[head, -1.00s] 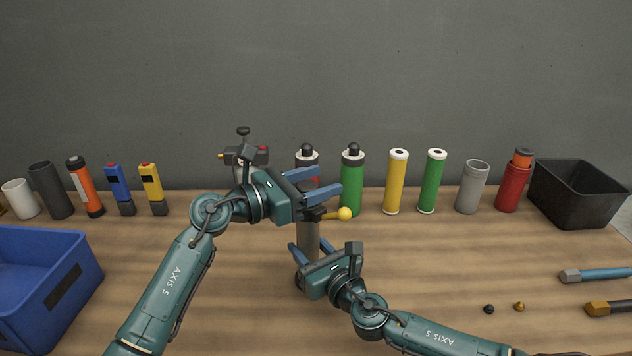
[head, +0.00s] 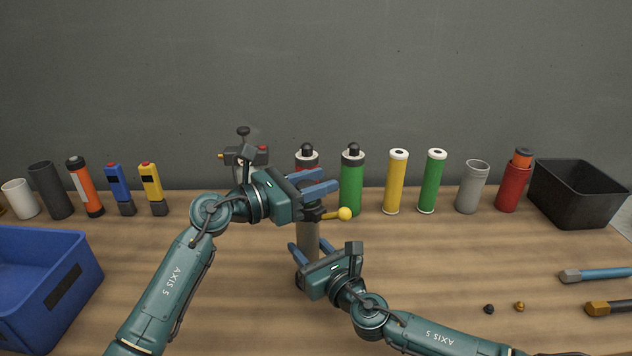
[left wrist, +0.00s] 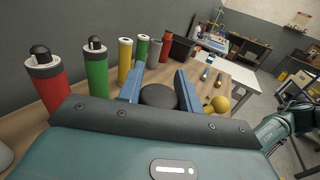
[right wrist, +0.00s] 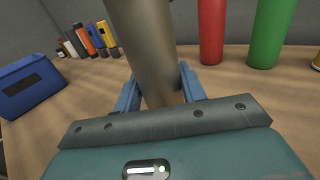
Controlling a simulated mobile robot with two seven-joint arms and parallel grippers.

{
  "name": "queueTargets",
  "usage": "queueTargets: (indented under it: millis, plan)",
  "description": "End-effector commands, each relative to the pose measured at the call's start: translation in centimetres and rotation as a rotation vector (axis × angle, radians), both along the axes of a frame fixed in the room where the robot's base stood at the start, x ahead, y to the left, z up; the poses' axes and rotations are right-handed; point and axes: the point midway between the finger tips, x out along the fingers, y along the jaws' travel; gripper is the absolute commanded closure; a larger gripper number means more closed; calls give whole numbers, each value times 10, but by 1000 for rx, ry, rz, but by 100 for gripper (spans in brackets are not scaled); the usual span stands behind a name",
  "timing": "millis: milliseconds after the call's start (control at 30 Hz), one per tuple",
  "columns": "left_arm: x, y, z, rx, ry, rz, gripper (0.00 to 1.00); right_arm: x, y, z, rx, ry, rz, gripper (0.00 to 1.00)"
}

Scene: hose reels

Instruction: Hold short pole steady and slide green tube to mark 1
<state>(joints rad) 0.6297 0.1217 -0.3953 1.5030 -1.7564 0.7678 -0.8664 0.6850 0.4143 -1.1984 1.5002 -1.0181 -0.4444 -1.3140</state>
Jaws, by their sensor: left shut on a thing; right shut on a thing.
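A short grey pole (head: 308,240) stands upright in the middle of the table; it fills the middle of the right wrist view (right wrist: 150,45). My right gripper (head: 310,251) is shut on its lower part. My left gripper (head: 318,184) is shut at the pole's top, around a dark round piece (left wrist: 158,96). A lever with a yellow ball (head: 345,214) sticks out to the right just below the left fingers. A green tube with white ends (head: 434,182) stands upright at the back, apart from both grippers. No mark is readable.
A red bottle (head: 307,158) and a green bottle (head: 351,185) stand close behind the left fingers. A yellow tube (head: 396,183), grey cup (head: 471,188) and red cup (head: 511,188) stand right. A blue bin (head: 80,268) is left, a black bin (head: 578,208) right.

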Motion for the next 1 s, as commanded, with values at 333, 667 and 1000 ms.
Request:
queueTargets:
  millis: [333,667,1000]
  plan:
    - [1,1,39,2,-3,2,100,0,0,0,0,0,-1,94]
    - [1,1,40,0,1,2,62,0,-1,0,-1,1,-1,94]
    - [0,0,40,0,1,1,43,0,-1,0,-1,1,-1,94]
